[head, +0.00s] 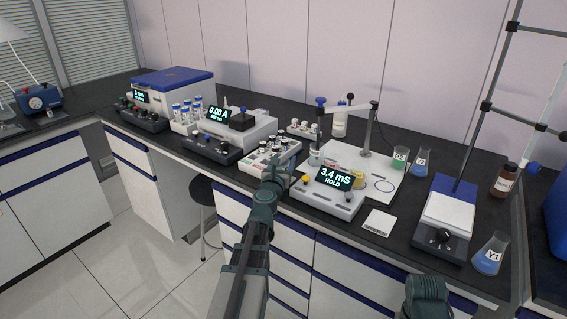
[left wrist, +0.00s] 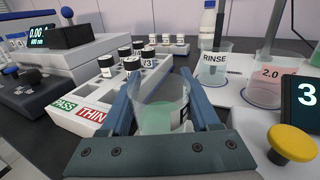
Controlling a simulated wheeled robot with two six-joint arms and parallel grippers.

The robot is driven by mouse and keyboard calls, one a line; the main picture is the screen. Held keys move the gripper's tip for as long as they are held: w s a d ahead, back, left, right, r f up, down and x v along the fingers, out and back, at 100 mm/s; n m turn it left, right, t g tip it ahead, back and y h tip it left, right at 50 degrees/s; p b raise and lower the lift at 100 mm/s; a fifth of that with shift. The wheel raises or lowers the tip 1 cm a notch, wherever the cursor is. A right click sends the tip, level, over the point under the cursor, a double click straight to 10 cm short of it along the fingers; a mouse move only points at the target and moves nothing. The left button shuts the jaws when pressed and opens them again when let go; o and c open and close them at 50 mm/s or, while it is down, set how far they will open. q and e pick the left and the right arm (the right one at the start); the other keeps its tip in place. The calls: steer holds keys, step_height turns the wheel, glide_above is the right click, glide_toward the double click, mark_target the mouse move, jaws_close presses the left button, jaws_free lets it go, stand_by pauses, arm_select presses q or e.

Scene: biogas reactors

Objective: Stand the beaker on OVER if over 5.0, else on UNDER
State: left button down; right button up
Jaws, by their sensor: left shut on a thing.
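My left gripper (head: 276,170) is shut on a clear beaker (left wrist: 160,108) holding pale green liquid. In the left wrist view the beaker stands upright between the two fingers, with part of a dark label at its right side. In the head view the gripper mostly hides it, beside the meter's left end. The meter (head: 328,197) shows 3.4 mS and HOLD. I cannot read OVER or UNDER anywhere.
A vial rack (left wrist: 65,112) marked PASS and THIN is left of the beaker. A RINSE beaker (left wrist: 213,72) and a 2.0 beaker (left wrist: 262,92) stand behind right. A white card (head: 378,222) lies in front.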

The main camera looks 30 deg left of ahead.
arm_select(q)
steer(key=shift+c, duration=0.6)
jaws_free()
steer(key=shift+r, duration=0.15)
arm_select(e)
steer(key=shift+r, duration=0.1)
